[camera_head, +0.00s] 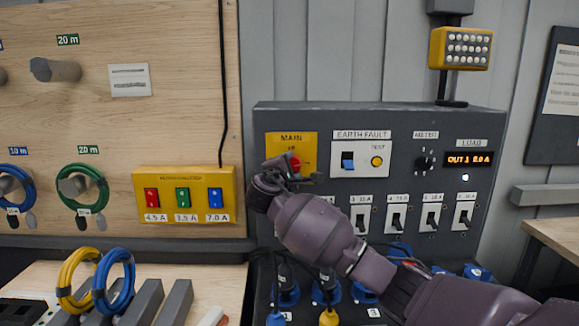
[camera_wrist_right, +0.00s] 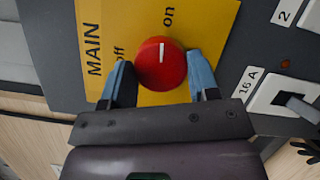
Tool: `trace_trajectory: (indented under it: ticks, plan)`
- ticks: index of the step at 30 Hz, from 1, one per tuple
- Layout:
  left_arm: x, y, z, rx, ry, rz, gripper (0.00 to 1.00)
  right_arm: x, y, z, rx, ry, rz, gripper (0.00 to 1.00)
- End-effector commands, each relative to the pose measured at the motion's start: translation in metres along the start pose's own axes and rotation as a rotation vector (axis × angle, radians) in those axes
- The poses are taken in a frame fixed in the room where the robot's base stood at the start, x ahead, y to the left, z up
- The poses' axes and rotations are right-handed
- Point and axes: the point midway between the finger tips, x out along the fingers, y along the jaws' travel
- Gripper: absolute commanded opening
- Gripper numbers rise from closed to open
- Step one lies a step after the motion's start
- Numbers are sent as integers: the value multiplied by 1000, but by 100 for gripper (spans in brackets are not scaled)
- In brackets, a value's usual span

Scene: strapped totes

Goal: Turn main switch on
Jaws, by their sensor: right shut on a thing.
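The main switch is a round red knob (camera_wrist_right: 160,65) on a yellow plate (camera_wrist_right: 205,25) marked MAIN, with the words off and on beside the knob. The white mark on the knob points up in the wrist view, toward the word on. In the head view the knob (camera_head: 295,163) is partly hidden by my right gripper (camera_head: 287,172). The right gripper (camera_wrist_right: 162,82) has its two blue fingertips on either side of the knob and is shut on it. My left gripper is not in view.
Right of the plate are the earth fault block (camera_head: 360,158), breaker switches (camera_head: 397,215) and a load display (camera_head: 469,159) reading OUT 1 0.0 A. Blue sockets (camera_head: 362,293) lie below. A yellow box (camera_head: 185,200) with coloured switches is on the wooden board left.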

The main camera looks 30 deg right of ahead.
Motion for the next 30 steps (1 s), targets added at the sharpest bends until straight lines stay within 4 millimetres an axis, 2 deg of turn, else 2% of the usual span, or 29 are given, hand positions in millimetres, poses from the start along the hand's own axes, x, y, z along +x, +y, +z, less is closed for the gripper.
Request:
trace_trajectory:
  ticks: [10, 26, 27, 30]
  plan:
    - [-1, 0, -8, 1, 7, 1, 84, 0, -1, 0, 127, 11, -56, 32]
    - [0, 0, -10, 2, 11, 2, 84, 0, -2, 0, 150, 12, -65, 31]
    - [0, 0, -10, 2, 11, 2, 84, 0, -2, 0, 150, 12, -65, 57]
    - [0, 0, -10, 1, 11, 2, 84, 0, -2, 0, 149, 13, -64, 72]
